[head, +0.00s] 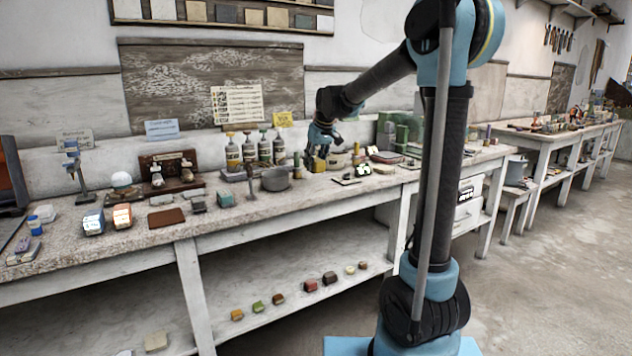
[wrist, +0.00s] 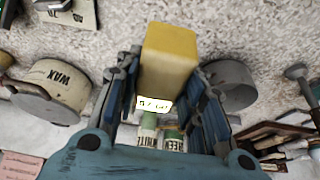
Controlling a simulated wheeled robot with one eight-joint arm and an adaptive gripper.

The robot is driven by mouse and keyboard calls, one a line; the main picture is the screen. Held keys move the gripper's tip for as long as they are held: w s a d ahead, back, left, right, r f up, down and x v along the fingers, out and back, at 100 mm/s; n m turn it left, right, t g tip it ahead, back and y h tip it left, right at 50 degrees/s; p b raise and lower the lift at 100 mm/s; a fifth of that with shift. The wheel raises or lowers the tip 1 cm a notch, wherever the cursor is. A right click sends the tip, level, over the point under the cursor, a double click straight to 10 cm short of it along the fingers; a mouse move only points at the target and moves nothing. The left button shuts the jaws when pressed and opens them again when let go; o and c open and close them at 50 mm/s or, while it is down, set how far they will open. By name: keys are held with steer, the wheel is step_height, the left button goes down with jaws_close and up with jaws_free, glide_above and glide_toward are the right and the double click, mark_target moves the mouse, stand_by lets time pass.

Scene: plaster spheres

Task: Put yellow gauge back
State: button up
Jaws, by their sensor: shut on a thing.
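The yellow gauge (wrist: 170,52) is a yellow block with a small white label whose digits are too small to read surely. My gripper (wrist: 163,82) is shut on it, with one finger on each side, in the wrist view. In the head view my gripper (head: 318,145) hangs over the back part of the bench (head: 330,190), right of the pump bottles. The yellow gauge (head: 318,163) shows small below it, near the bench top; I cannot tell whether it touches. The place where the gauge belongs cannot be made out.
Pump bottles (head: 248,152) stand in a row to the left, with a grey pot (head: 275,179) in front. A wax tin (wrist: 58,90) lies left of my gripper in the wrist view. A green box (head: 400,130) stands right. Coloured blocks line the lower shelf (head: 290,325).

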steer(key=shift+d+f, duration=0.15)
steer(key=shift+f, duration=2.95)
steer(key=o, duration=0.9)
steer(key=shift+o, duration=0.2)
steer(key=v, duration=1.2)
steer(key=shift+f, duration=0.1)
steer(key=shift+s+d, duration=0.25)
steer(key=shift+s, duration=0.05)
steer(key=s+d+f+m, duration=0.2)
steer(key=s+d+f, duration=0.5)
steer(key=s, duration=0.5)
steer(key=s+d+f+m+g+h, duration=0.1)
steer(key=s+d+f+m, duration=0.1)
steer(key=s+d+f, duration=0.5)
steer(key=s+d+f+m+h, duration=0.1)
steer(key=s+d+f, duration=0.6)
steer(key=s, duration=1)
step_height(320, 180, down, 2)
steer(key=shift+s+f+m, duration=0.1)
steer(key=shift+s+m, duration=0.15)
steer(key=shift+m, duration=0.55)
